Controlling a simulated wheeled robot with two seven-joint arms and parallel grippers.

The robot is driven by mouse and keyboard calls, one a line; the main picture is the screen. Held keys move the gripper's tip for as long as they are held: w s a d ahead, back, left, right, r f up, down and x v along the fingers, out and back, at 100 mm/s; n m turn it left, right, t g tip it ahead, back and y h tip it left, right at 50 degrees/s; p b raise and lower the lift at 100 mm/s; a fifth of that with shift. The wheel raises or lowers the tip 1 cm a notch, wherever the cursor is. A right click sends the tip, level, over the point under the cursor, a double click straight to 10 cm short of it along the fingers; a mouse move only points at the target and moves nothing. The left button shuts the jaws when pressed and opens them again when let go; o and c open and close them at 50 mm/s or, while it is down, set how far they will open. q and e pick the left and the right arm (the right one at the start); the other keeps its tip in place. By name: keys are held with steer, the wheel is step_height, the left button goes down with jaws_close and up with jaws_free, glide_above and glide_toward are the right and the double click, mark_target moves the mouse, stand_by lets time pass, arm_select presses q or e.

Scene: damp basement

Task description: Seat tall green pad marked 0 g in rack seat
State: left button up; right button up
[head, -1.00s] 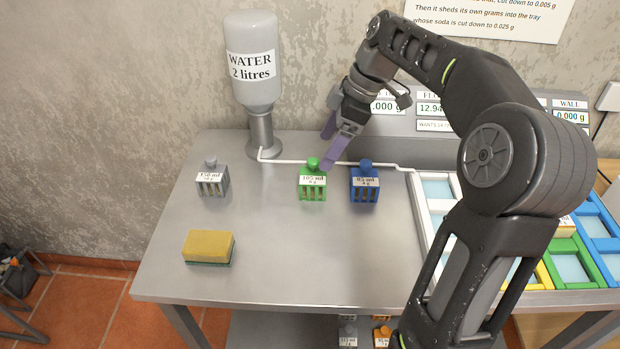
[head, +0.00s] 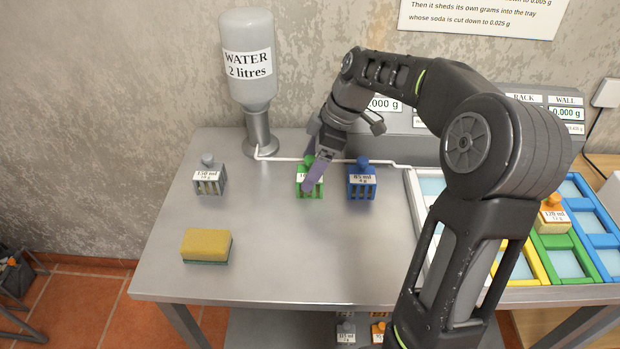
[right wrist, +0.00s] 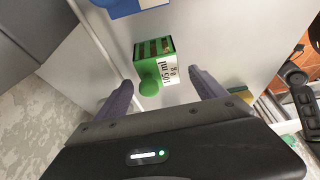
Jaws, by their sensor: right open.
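The tall green pad (head: 318,191) stands upright on the steel bench, left of a blue pad. It has a round green knob and a white label, now partly covered by my gripper in the head view. In the right wrist view the green pad (right wrist: 153,50) lies just beyond and between the two spread fingers (right wrist: 160,80), with no visible contact. A rack of coloured frames (head: 553,280) with pale seats is at the right, partly hidden by my right arm. My left gripper is not in view.
A grey pad (head: 210,180) stands left and the blue pad (head: 362,183) close right. A sponge (head: 206,246) lies at front left. The water bottle (head: 248,60) and white pipe (head: 285,160) are behind. An orange pad (head: 553,215) sits on the rack. The bench's front middle is clear.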

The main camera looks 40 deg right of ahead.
steer(key=shift+w+a+f, duration=0.1)
steer(key=shift+f, duration=0.2)
stand_by(0.4)
steer(key=c, duration=1.5)
steer(key=shift+o, duration=0.2)
steer(key=shift+r, duration=0.15)
step_height(320, 180, up, 10)
